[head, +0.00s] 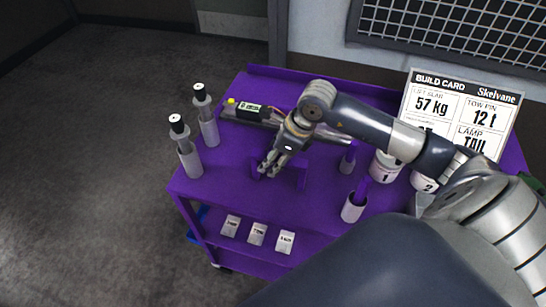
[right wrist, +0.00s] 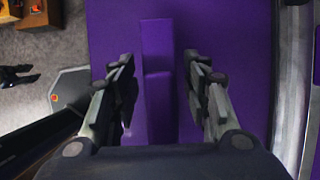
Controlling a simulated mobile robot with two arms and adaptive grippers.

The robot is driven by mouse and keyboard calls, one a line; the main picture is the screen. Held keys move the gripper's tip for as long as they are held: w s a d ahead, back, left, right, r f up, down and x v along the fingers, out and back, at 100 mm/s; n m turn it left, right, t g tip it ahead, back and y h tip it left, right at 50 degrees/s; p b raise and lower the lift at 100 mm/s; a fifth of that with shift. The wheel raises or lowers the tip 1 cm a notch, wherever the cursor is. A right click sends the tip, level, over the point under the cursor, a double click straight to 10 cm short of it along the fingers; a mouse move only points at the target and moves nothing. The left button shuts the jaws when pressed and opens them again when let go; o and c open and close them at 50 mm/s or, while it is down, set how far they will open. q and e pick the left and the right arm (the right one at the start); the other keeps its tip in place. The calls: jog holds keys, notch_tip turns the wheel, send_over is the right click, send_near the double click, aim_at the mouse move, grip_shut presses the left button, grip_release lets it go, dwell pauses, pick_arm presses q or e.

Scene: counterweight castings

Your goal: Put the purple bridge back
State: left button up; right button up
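The purple bridge (head: 302,178) stands on the purple cart top (head: 325,205), partly hidden under my right gripper (head: 270,166). In the right wrist view the bridge (right wrist: 157,50) runs as a purple bar between the fingertips of my right gripper (right wrist: 160,75). That gripper is open, with a finger on each side of the bar and a visible gap to each. My left gripper is not recognisable in either view.
A device with a yellow knob (head: 250,112) lies behind the gripper. White numbered pots (head: 385,167), a purple-topped cup (head: 354,208) and the build card (head: 458,112) are at right. White tags (head: 257,234) lie on the lower shelf.

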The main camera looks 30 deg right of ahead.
jog(key=shift+r, duration=0.1)
jog(key=b+v, duration=0.2)
jog(key=v, duration=0.9)
jog(key=shift+w, duration=0.1)
jog(key=shift+s+r+b, duration=0.2)
jog(key=shift+r+b, duration=0.1)
jog(key=shift+r, duration=0.25)
